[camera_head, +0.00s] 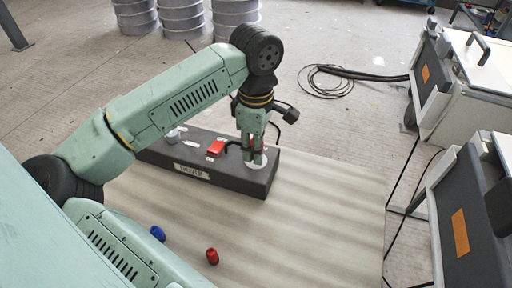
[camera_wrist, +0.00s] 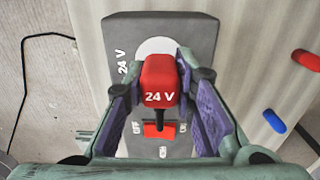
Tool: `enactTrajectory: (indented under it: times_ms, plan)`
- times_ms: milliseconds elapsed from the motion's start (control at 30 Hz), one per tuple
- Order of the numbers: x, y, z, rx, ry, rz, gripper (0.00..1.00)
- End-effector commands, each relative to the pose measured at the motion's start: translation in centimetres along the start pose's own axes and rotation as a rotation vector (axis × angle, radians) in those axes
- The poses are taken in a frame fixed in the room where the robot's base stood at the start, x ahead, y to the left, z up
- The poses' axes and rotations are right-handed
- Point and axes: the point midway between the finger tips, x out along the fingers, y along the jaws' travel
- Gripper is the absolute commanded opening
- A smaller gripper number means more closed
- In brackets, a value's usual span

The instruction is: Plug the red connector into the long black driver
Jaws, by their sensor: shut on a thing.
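The long black driver (camera_head: 185,160) lies on the pale board as a dark box with a label on its front side. In the wrist view its grey top (camera_wrist: 192,32) shows a white round patch, a "24 V" mark and a red switch (camera_wrist: 158,130) marked OFF and ON. My gripper (camera_head: 256,156) points down over the white patch at the driver's right end. It is shut on the red connector (camera_wrist: 158,78), marked "24 V", between its finger pads. The fingers mostly hide the connector in the head view. I cannot tell whether it is seated in the driver.
A loose red piece (camera_head: 211,256) and a blue piece (camera_head: 157,233) lie on the pale board (camera_head: 325,215) in front of the driver. Grey-and-white machines (camera_head: 465,85) stand at the right. A coiled black cable (camera_head: 328,80) and metal drums (camera_head: 183,18) are behind.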

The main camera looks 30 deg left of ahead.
Motion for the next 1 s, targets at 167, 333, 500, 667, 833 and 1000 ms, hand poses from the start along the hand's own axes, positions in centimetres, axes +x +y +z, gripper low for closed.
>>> enactTrajectory:
  times_ms: [167,333,500,667,833,1000]
  plan:
    - [0.0,0.0,0.0,0.0,0.0,0.0,0.0]
    - [0.0,0.0,0.0,0.0,-0.001,0.0,0.0]
    - [0.1,0.0,0.0,0.0,-0.001,0.0,0.0]
    - [0.5,0.0,0.0,0.0,-0.001,-0.001,0.0]
    - [0.8,0.0,0.0,0.0,-0.001,0.0,0.0]
    - [1.1,0.0,0.0,0.0,-0.001,0.0,0.0]
